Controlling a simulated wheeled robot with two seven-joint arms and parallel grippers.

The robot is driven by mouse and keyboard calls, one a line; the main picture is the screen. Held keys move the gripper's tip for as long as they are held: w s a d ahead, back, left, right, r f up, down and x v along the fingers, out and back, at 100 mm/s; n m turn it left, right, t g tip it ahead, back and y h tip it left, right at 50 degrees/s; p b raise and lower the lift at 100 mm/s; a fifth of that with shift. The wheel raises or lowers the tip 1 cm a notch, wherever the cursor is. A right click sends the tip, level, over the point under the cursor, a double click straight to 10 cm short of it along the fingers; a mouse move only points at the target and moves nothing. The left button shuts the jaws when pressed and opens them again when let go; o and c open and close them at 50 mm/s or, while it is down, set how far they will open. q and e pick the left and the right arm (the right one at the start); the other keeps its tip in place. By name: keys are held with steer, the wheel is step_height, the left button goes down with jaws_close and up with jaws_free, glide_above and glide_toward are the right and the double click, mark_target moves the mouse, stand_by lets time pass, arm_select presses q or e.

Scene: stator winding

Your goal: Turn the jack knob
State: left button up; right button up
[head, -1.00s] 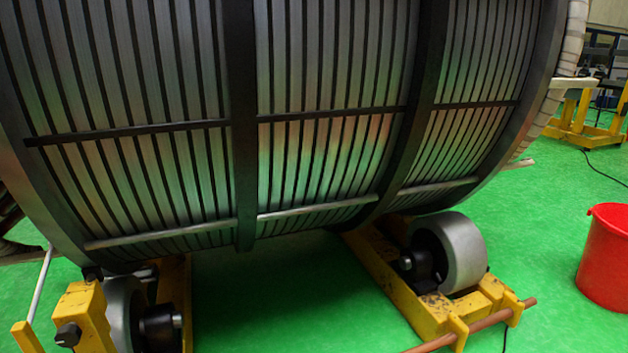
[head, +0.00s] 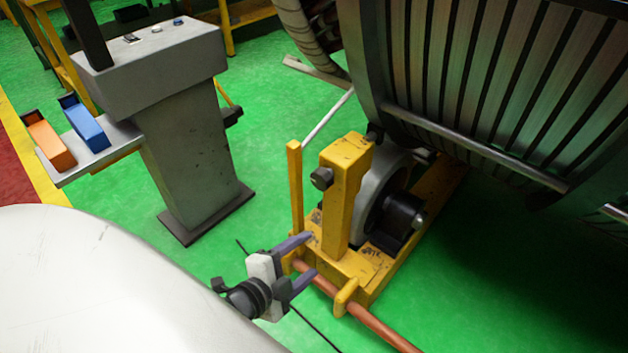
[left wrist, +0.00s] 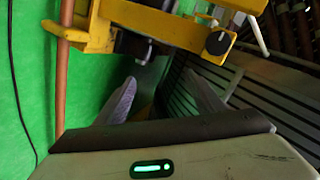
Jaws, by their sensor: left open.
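The jack knob (head: 322,178) is a small dark knob on the side of the yellow upright post (head: 346,205) of the roller stand. In the left wrist view the black knob (left wrist: 218,42) shows with a light mark on its face, above and right of the fingertips. My left gripper (head: 311,254) is open and empty, below the knob near the stand's base and apart from the knob. In the left wrist view its two fingers (left wrist: 160,82) are spread with nothing between them. My right gripper is not in view.
A grey roller (head: 378,190) sits behind the post, under the large slotted stator (head: 490,80). A copper-coloured pipe (head: 350,312) runs low along the stand. A thin yellow post (head: 295,190) stands left of the knob. A grey pedestal (head: 190,150) with blue and orange bins stands further left.

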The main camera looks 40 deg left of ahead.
mark_target(318, 182)
arm_select(q)
steer(key=w+a+r+m+t+h+b, duration=0.1)
steer(key=w+a+r+m+t+b, duration=0.25)
steer(key=m, duration=0.75)
steer(key=w+a+r+m+t+h+b, duration=0.15)
steer(key=w+a+m, duration=0.35)
steer(key=m, duration=0.6)
steer(key=shift+y, duration=0.65)
steer(key=w+b, duration=0.1)
steer(key=w, duration=0.6)
steer(key=shift+w+f, duration=0.1)
steer(key=shift+w, duration=0.75)
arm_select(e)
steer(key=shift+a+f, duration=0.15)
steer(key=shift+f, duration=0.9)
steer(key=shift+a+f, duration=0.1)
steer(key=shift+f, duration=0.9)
arm_select(q)
steer(key=shift+c, duration=0.4)
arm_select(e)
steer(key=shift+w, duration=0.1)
arm_select(q)
steer(key=c, duration=1)
